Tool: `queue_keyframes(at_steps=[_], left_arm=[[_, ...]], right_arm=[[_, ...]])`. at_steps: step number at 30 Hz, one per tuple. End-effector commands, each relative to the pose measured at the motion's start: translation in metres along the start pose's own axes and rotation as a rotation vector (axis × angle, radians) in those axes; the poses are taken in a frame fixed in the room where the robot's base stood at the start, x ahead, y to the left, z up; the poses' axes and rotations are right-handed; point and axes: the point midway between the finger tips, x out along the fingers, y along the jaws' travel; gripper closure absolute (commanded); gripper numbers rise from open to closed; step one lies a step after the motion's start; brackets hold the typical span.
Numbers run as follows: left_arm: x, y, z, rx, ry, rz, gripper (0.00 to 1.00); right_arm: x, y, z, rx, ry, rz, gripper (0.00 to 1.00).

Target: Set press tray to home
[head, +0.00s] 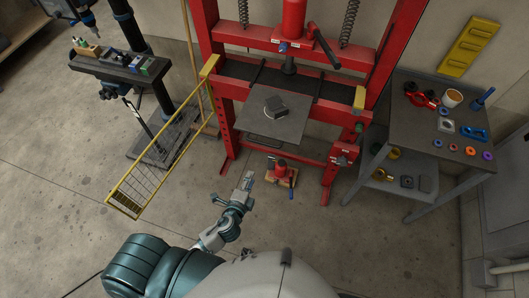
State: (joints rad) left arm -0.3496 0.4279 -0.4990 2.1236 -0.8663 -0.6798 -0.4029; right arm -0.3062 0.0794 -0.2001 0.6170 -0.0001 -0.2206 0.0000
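The press tray (262,128) is a flat grey plate at the front of the red press frame (226,140). It sticks out forward of the dark press bed (238,72). The press ram (290,66) is above and behind the block. My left gripper (247,180) is in front of and below the tray's front edge in the picture, apart from it. It is small here, and I cannot tell whether its fingers are open. My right gripper is not in view.
A yellow mesh guard (128,199) is swung out on the left. A drill press (140,95) stands beyond it. A red jack (281,167) is on the floor under the press. A grey cart (415,135) with tools and rings stands right. The floor in front is mostly clear.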

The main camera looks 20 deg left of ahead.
Motion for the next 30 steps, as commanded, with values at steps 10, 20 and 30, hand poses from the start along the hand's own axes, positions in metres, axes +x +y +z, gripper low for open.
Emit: queue_keyframes(at_steps=[10, 20, 30], left_arm=[[0.004, -0.048, -0.008, 0.045, 0.010, -0.100, 0.65], [0.081, -0.056, -0.011, 0.045, 0.010, -0.098, 0.65], [0.144, -0.059, -0.011, 0.042, 0.011, -0.095, 0.65]], right_arm=[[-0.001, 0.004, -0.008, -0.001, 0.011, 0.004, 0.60], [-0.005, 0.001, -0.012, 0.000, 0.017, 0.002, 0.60], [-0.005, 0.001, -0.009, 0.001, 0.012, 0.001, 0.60]])
